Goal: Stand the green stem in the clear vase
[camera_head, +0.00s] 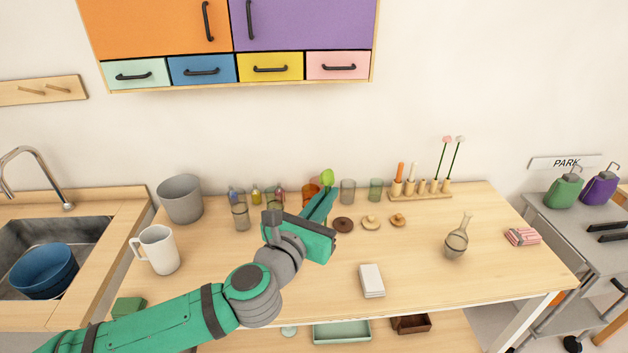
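A green bud (327,178), apparently the top of the green stem, shows at the fingertips of my gripper (322,203). The fingers look close together around the stem just below the bud. The rest of the stem is hidden by the fingers and wrist.
A wooden rack (421,196) at the back holds pink and white flowers and other sticks. Several cups and jars line the back. Round brown lids (371,222), a white box (371,280) and a folded pink cloth (522,236) lie on the table. A white mug (158,250) stands left.

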